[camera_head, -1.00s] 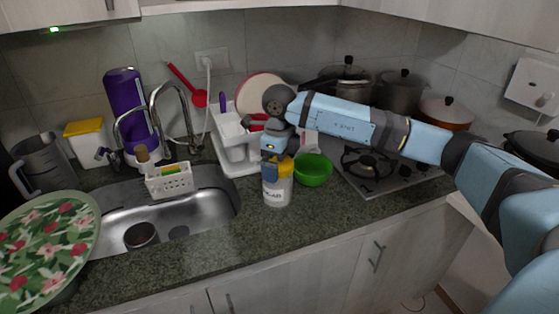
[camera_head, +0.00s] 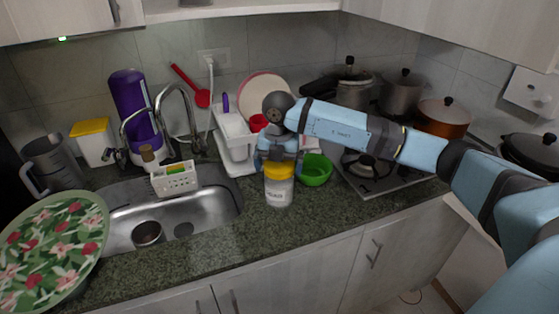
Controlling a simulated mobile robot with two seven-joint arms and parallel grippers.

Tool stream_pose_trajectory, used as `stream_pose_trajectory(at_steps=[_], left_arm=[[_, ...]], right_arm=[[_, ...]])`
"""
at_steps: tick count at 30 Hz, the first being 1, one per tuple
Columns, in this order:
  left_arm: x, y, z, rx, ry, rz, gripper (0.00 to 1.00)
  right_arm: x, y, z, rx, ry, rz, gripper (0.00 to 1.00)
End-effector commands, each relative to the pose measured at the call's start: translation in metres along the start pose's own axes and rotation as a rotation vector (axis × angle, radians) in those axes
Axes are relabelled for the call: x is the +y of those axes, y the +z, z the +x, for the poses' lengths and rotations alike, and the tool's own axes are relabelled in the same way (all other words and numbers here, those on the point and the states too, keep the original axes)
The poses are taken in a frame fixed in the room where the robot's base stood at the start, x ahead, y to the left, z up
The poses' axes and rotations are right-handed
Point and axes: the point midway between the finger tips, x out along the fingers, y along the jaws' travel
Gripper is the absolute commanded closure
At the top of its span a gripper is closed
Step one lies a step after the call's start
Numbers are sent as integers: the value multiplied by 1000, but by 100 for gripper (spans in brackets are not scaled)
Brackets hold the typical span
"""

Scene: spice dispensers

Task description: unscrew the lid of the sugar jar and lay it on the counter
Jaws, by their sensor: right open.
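The sugar jar (camera_head: 279,191) stands upright on the counter (camera_head: 240,233) near its front edge. It is white with a printed label and has a yellow lid (camera_head: 279,171) on top. My right gripper (camera_head: 279,169) points down from above the jar, with its fingers apart at either side of the lid. Whether the fingers touch the lid cannot be told. My left gripper does not show.
A green bowl (camera_head: 316,171) stands just right of the jar. The sink (camera_head: 205,205) is to the left, with a white caddy (camera_head: 175,178). A white dish rack (camera_head: 233,140) is behind. The stove (camera_head: 375,178) is to the right. Counter in front of the jar is clear.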

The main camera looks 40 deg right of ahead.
Motion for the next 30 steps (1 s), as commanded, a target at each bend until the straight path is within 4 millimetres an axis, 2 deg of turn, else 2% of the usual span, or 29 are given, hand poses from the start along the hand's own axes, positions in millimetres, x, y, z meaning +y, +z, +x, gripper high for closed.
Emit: stream_pose_trajectory(at_steps=[8,24,30], left_arm=[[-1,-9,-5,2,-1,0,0],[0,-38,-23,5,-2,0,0],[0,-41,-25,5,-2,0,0]], right_arm=[[1,0,-2,0,0,163,0],[4,1,-3,0,-1,813,0],[4,2,-1,-2,-1,914,0]])
